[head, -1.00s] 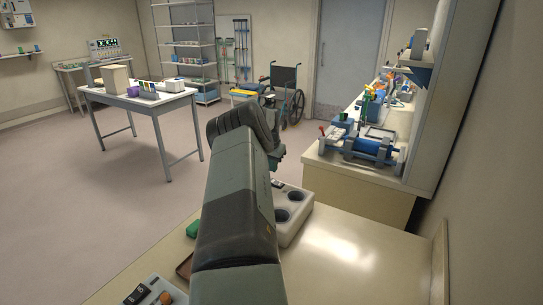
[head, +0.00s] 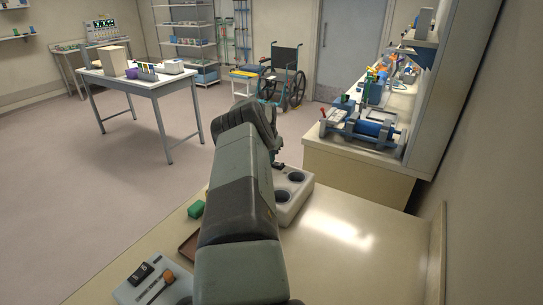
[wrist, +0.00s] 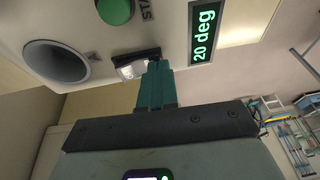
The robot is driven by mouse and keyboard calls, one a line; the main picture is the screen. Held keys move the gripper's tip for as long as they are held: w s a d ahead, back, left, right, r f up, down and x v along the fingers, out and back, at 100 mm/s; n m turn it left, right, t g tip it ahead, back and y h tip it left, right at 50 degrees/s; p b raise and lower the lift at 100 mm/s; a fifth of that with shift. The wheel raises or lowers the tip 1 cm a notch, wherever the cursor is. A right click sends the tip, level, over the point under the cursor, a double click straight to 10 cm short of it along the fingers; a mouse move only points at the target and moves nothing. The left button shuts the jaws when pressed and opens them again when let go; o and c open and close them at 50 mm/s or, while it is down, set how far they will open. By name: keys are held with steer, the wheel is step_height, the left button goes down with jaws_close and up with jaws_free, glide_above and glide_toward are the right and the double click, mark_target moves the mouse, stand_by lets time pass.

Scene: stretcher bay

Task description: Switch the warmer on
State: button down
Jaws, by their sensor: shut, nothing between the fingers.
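The warmer (head: 296,207) is a pale box with dark round wells on the bench, partly hidden behind my arm. In the wrist view its panel shows a round well (wrist: 55,62), a green button (wrist: 115,10), a display (wrist: 203,32) reading "20 deg" and a rocker switch (wrist: 133,68) in a dark frame. My gripper (wrist: 156,66) is shut and empty. Its teal fingertips overlap the right end of the switch in the wrist view; I cannot tell whether they touch it. In the head view the fingertips are hidden behind my arm.
On the bench (head: 345,240), a green block (head: 195,209), a brown tray (head: 188,246) and a second device (head: 150,284) with an orange knob lie left of my arm. The bench right of the warmer is clear. A counter with equipment (head: 370,130) stands beyond.

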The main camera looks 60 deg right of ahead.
steer(key=shift+s, duration=0.1)
steer(key=shift+s+r, duration=0.3)
steer(key=shift+s, duration=0.4)
steer(key=w+a+r, duration=0.1)
steer(key=r, duration=0.5)
steer(key=w+a+r, duration=0.2)
steer(key=r, duration=0.5)
steer(key=shift+d, duration=0.1)
